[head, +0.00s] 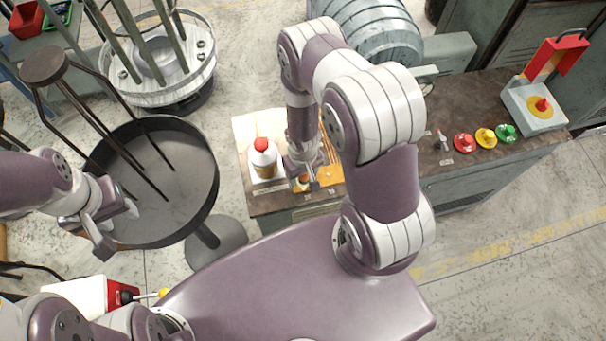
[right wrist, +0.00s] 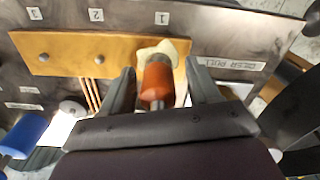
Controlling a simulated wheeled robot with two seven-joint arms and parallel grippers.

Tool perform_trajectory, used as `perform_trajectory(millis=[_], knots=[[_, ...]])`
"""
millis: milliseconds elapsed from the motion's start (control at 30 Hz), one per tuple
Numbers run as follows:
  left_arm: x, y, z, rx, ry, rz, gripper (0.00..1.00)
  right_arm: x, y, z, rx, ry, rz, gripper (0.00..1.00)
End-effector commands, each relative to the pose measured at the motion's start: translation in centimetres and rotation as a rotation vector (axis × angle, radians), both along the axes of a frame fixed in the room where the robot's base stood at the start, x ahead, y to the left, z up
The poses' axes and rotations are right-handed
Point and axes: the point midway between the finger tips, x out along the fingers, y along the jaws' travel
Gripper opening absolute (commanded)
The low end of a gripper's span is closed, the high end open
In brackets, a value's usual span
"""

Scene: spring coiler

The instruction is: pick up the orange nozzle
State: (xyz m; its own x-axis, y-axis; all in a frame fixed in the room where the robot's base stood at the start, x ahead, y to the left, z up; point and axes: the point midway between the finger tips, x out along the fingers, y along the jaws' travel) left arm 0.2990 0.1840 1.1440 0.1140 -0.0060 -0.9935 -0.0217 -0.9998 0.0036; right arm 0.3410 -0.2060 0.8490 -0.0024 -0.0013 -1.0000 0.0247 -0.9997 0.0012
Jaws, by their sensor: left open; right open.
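The orange nozzle (right wrist: 157,82) stands between the two fingers of my right gripper (right wrist: 160,85) in the right wrist view. The fingers are open, with a visible gap on either side of it. It sits at the end of an orange-yellow plate (right wrist: 85,52), over a pale patch. In the head view my right gripper (head: 303,180) is low over the bench beside the white bottle with the red cap (head: 262,160); the nozzle is hard to make out there. My left gripper (head: 116,226) is open and empty near the rim of the round dark tray (head: 195,185).
The bench (head: 445,170) carries red, yellow and green buttons (head: 485,138) and a grey box with a red-yellow handle (head: 535,100). A grey ribbed machine (head: 375,30) stands behind. In the right wrist view, copper-coloured rods (right wrist: 90,95) and a blue-capped item (right wrist: 22,135) are at left.

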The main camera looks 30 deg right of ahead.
Motion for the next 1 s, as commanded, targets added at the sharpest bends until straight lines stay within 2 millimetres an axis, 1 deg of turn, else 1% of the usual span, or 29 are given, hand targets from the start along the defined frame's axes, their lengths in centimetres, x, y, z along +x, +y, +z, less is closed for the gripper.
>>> perform_trajectory(millis=[67,167,200,267,533,633,667,767,833,867,900,1000], knots=[[0.0,0.0,0.0,0.0,0.0,0.0,0.43,0.0,0.0,0.0,0.0,0.001,0.0,0.61],[0.0,0.0,0.0,0.0,0.0,0.0,0.43,0.0,0.0,0.0,0.0,0.001,0.0,0.32],[0.0,0.0,0.0,0.0,0.0,0.0,0.43,0.0,0.0,0.0,0.0,0.001,0.0,0.19],[0.0,0.0,0.0,0.0,0.0,0.0,0.43,0.0,0.0,0.0,0.0,0.001,0.0,0.0],[0.0,0.0,0.1,0.0,0.0,0.0,0.43,0.0,0.0,0.2,0.0,0.001,0.0,0.0],[0.0,0.0,0.9,0.0,0.0,0.0,0.43,0.0,0.0,1.0,0.0,0.001,0.0,0.0],[0.0,0.0,1.3,0.0,0.0,0.0,0.43,0.0,0.0,1.5,0.0,0.001,0.0,0.0],[0.0,0.0,3.3,0.0,0.0,0.0,0.43,0.0,0.0,3.7,0.0,0.0,0.0,0.0],[0.0,0.0,5.3,0.0,0.0,0.0,0.43,0.0,0.0,5.9,0.0,0.0,0.0,0.0],[0.1,0.0,3.6,0.0,-0.002,0.0,0.43,-0.7,-0.3,4.8,0.0,0.0,-0.002,0.0],[0.1,0.0,3.1,0.0,-0.002,0.0,0.43,-1.5,-0.6,5.0,0.0,-0.001,-0.002,0.0],[0.0,0.0,3.0,0.0,0.001,0.0,0.43,-3.6,-1.3,6.5,-0.001,-0.003,-0.003,0.0]])
